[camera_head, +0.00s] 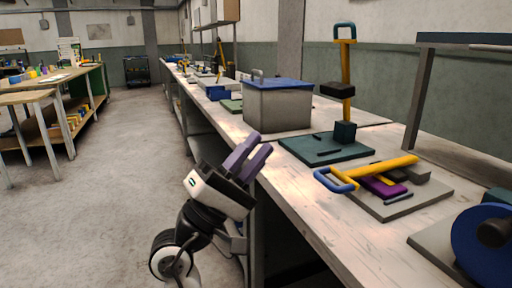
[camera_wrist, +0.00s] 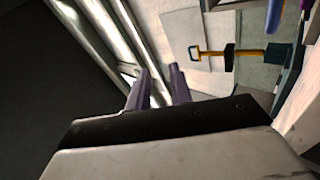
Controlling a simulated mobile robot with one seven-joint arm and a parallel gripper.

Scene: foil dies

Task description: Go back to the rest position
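My gripper (camera_head: 252,158) is in front of the long workbench's near edge in the head view, beside the grey box with the blue lid. Its two purple fingers stand apart with nothing between them. In the wrist view the fingers (camera_wrist: 158,88) also show a gap and hold nothing. My arm is folded below the gripper, low beside the bench.
The long workbench (camera_head: 330,235) runs along the right. It bears a grey box (camera_head: 278,108), a dark green press (camera_head: 328,147), a yellow-handled tool (camera_head: 375,172) on a grey plate, and a blue wheel (camera_head: 484,250). The floor (camera_head: 110,190) to the left is clear.

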